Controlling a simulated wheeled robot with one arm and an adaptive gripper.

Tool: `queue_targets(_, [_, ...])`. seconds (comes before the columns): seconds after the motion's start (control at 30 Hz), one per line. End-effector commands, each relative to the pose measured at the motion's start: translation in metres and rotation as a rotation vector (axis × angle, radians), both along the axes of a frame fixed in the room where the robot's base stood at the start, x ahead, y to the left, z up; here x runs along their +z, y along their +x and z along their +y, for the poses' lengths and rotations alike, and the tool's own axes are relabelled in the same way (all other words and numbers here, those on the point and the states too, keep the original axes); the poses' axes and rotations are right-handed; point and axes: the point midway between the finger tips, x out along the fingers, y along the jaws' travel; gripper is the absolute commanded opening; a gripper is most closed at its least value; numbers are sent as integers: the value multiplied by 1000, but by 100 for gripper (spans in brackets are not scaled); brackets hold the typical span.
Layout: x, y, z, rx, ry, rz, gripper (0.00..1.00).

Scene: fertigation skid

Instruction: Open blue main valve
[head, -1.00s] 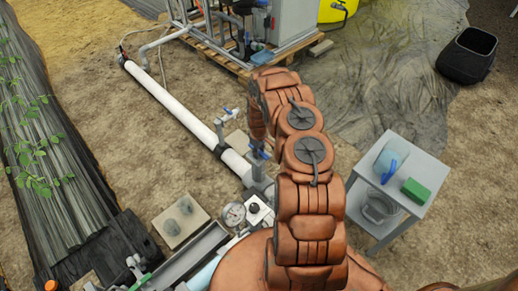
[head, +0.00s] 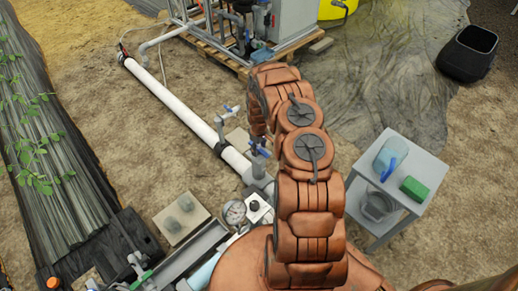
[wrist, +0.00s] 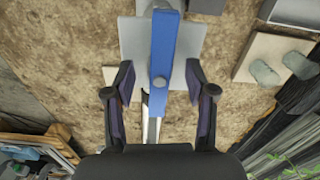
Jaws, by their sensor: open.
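A blue valve handle (wrist: 163,50) fills the upper middle of the wrist view, long and flat, with a grey bolt head on it. It runs along the white pipe's direction in that view. My gripper (wrist: 161,88) is open, one dark finger on each side of the handle with a gap at both sides. In the head view the blue handle (head: 259,150) shows at the left edge of my arm, above the pipe; my fingers are mostly hidden by the arm. A second blue-handled valve (head: 231,110) stands farther along the pipe.
A white pipe (head: 168,103) runs to a skid on a wooden pallet (head: 215,55). A pressure gauge (head: 235,212) and a slab with stones (head: 181,219) are near the valve. A grey side table (head: 417,157) stands right. Bare soil lies between.

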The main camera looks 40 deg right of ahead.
Motion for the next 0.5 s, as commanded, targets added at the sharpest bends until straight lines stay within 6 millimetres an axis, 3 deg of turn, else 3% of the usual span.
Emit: queue_targets(0.5, [66,0,0,0,0,0,56])
